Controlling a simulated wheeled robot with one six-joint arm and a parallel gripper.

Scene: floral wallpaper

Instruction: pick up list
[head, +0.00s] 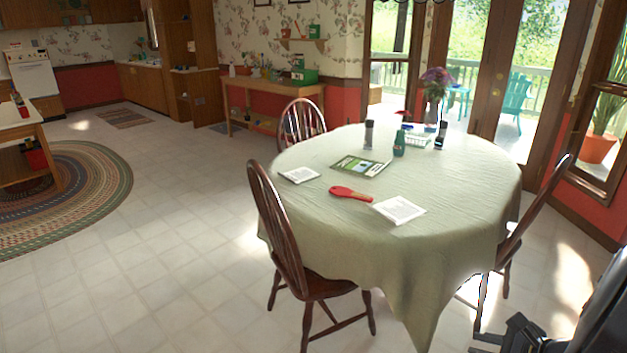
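Two white sheets of paper lie flat on the cloth-covered round table (330,235). The nearer sheet (399,210) is close to the table's front edge and seems to carry faint print. The smaller sheet (299,175) is at the left edge. Which one is the list I cannot tell. My gripper (497,338) is a dark shape at the bottom right, low in front of the table and apart from both sheets. Its fingers are too dark and small to show whether they are open or shut.
On the table are a red paddle (350,193), a green booklet (361,166), a green bottle (399,144) and a flower vase (432,105). Wooden chairs (285,225) (510,240) stand around it. The tiled floor at left (150,260) is clear.

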